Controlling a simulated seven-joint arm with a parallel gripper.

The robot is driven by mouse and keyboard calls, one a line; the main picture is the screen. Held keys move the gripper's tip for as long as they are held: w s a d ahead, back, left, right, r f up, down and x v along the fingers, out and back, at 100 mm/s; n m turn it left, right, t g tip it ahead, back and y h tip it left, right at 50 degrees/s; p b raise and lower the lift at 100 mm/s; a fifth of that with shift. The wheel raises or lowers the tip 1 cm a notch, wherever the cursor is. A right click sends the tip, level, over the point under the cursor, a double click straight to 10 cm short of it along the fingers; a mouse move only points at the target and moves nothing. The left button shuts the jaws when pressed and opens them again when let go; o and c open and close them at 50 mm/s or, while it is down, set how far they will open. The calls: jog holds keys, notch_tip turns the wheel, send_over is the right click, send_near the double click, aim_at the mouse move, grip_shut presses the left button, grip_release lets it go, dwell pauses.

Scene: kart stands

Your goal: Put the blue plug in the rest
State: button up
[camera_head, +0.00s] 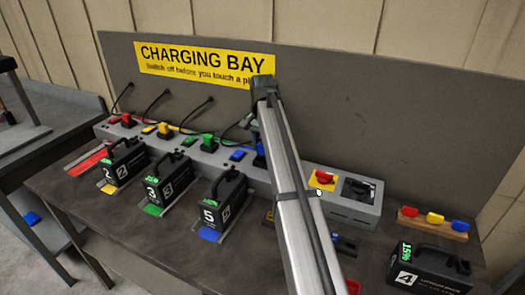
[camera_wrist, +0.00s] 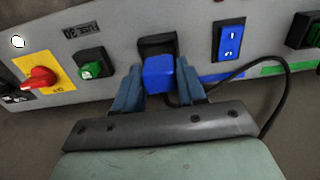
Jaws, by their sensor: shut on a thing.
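The blue plug (camera_wrist: 159,75) is between the two fingers of my gripper (camera_wrist: 159,88) in the wrist view, and the gripper is shut on it. The plug is in front of a dark socket (camera_wrist: 157,43) on the grey charging strip; I cannot tell how deep it sits. A black cable (camera_wrist: 276,104) curves to the right of the gripper. In the head view a bit of the blue plug (camera_head: 259,155) shows beside my arm, which hides most of that spot. I cannot make out for certain which part is the rest.
A blue rocker switch (camera_wrist: 229,41), a green button (camera_wrist: 91,65) and a red rotary knob (camera_wrist: 39,78) flank the socket. Black battery packs (camera_head: 223,202) stand before the strip. A wooden block (camera_head: 432,228) with red, yellow and blue pieces and another pack (camera_head: 430,270) are at right.

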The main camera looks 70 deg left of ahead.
jog(key=shift+f, duration=1.25)
jog(key=shift+f, duration=0.15)
jog(key=o, duration=1.1)
notch_tip(320, 180, up, 12)
jog(key=shift+r, duration=0.2)
